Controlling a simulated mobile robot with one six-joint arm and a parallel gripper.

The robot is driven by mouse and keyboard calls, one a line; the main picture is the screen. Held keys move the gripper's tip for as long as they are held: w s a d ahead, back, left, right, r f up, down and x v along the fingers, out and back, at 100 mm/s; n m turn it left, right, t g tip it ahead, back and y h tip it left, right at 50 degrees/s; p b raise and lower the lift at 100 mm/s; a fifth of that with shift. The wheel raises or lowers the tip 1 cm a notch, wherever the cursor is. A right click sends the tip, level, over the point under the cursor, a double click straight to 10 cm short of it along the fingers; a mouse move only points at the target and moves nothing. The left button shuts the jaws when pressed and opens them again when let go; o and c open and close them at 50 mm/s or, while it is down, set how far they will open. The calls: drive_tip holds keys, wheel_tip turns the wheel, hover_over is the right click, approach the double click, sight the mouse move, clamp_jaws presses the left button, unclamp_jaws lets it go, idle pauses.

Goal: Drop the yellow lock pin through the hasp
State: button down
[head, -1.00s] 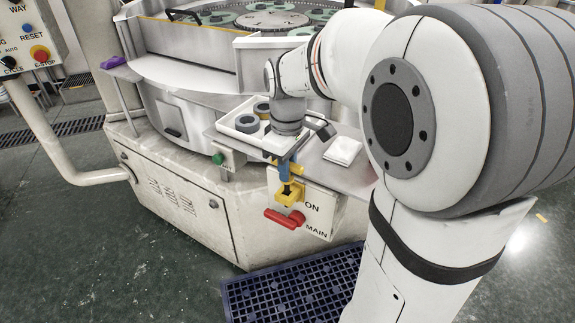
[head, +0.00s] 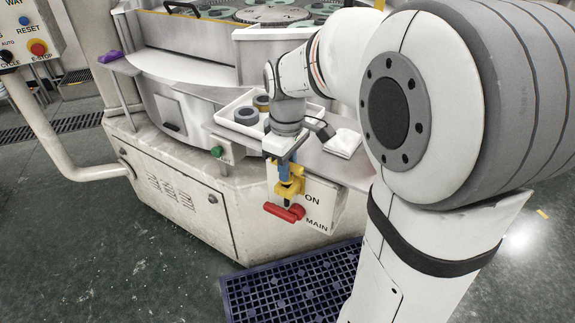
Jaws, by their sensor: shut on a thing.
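My gripper (head: 284,168), with blue fingers, points down in front of the machine's switch box. It is shut on the yellow lock pin (head: 297,169), of which only a small part shows beside the fingers. The yellow hasp (head: 291,188) is on the box, directly below the fingers and above the red switch handle (head: 284,212). The fingertips overlap the top of the hasp in this view. I cannot tell whether the pin's lower end is in the hasp's hole or just above it.
A white tray (head: 222,120) with dark rings stands on the metal shelf behind my gripper. A white pad (head: 343,143) lies to its right. A green button (head: 217,151) is at the left. A blue grid mat (head: 285,286) covers the floor below.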

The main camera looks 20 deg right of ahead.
drive_tip(key=shift+f+b, duration=0.4)
drive_tip(key=shift+f, duration=0.3)
drive_tip(key=c, duration=1.3)
unclamp_jaws()
drive_tip(key=shift+r, duration=3.9)
